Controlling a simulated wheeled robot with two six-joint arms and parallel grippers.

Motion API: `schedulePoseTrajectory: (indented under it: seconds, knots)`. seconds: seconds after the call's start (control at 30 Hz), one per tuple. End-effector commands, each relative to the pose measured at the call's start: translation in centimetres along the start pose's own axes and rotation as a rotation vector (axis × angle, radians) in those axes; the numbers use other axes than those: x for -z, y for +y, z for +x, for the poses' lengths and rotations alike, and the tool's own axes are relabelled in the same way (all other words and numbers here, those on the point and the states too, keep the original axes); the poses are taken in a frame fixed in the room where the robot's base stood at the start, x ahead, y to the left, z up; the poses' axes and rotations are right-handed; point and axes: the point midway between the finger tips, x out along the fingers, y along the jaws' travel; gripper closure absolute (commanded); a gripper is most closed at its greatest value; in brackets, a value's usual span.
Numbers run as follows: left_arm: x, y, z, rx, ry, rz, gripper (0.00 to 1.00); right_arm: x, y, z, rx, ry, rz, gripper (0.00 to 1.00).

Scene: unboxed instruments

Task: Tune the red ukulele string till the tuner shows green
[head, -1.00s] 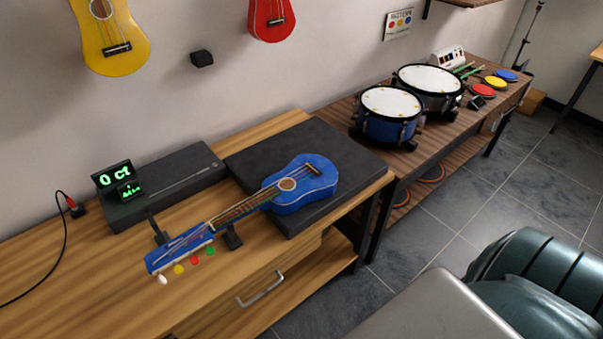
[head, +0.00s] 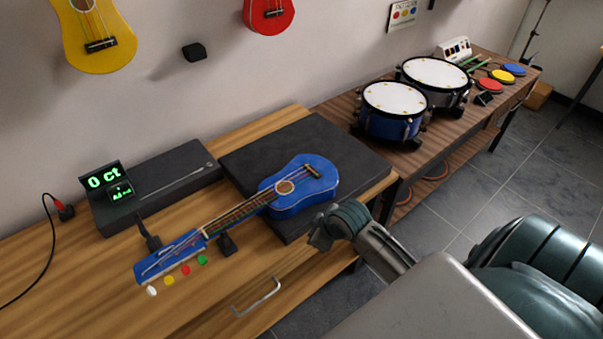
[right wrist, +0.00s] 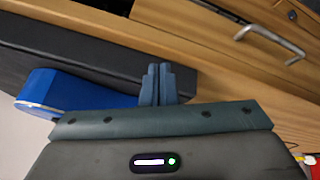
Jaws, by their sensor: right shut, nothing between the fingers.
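The blue ukulele (head: 297,197) lies on its back, its body on a dark mat and its neck pointing to the lower left. Its headstock carries white, yellow, red and green tuning pegs along the front; the red peg (head: 185,270) is third from the left. The tuner (head: 108,183) behind the headstock shows "0 ct" in green. My right gripper (head: 322,237) is in front of the ukulele body, apart from it. In the right wrist view the right gripper (right wrist: 157,84) is shut and empty, with part of the blue body at left. My left gripper is not in view.
The dark mat (head: 345,151) and a long black case (head: 158,182) lie on the wooden bench. A drawer handle (head: 257,297) sticks out at the front. A second bench with drums (head: 394,110) stands at right. Bare wood lies left of the headstock.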

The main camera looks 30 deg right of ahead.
Motion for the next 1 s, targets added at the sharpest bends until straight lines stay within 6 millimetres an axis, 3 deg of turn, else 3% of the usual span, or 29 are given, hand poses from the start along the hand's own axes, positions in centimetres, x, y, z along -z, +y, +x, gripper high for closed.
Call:
schedulePoseTrajectory:
  seconds: [0.03,0.2,0.5,0.7,1.0]
  knots:
    - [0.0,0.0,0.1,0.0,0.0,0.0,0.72,1.8,1.0,-1.5,-0.006,0.03,-0.051,1.0]
    - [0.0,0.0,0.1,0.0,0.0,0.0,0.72,7.2,5.4,-4.1,-0.015,0.124,-0.229,1.0]
    - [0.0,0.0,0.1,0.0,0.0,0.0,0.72,14.2,12.0,-8.4,-0.057,0.247,-0.455,1.0]
    - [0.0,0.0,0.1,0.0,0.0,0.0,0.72,15.7,13.5,-9.8,-0.068,0.275,-0.509,1.0]
    - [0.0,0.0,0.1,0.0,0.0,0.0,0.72,15.8,13.5,-9.8,-0.068,0.277,-0.512,1.0]
